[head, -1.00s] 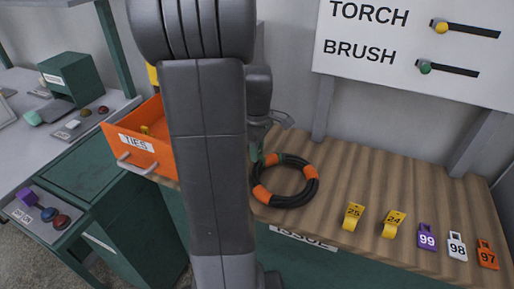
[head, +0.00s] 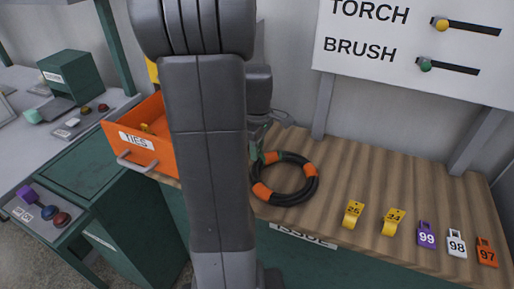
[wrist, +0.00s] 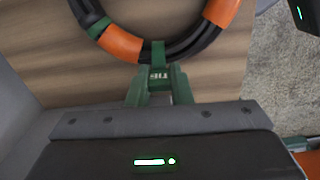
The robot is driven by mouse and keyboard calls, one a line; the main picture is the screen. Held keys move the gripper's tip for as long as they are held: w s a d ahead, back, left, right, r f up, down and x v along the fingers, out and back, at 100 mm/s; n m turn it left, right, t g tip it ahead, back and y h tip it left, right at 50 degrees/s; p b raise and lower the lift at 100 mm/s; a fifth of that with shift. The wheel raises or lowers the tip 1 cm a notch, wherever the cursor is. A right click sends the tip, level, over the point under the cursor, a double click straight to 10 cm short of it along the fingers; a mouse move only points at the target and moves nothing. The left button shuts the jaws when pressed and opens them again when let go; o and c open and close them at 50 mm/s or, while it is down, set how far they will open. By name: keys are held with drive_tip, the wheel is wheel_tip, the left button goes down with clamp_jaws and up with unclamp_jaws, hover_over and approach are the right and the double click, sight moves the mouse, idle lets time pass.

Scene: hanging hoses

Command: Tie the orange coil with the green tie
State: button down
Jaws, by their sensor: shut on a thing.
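The coil (head: 313,187) is a ring of black hose with orange bands, lying on the wooden bench; its edge shows at the top of the wrist view (wrist: 185,45). My gripper (wrist: 158,82) is shut on a small green tie (wrist: 158,54) with a printed label. The tie's far end overlaps the hose beside an orange band; I cannot tell whether it goes around it. A separate green band (wrist: 97,26) sits on the coil further left. In the head view my gripper (head: 257,148) is at the coil's upper left, partly hidden by my arm.
An open orange drawer labelled TIES (head: 136,140) stands left of my arm. Yellow tags (head: 352,214), a purple tag (head: 426,236), a white tag (head: 456,243) and an orange tag (head: 486,252) lie along the bench's front right.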

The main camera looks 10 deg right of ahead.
drive_tip(key=shift+f, duration=0.1)
idle(0.3)
drive_tip(key=shift+f+b, duration=0.75)
drive_tip(key=shift+f, duration=0.25)
drive_tip(key=shift+f, duration=0.25)
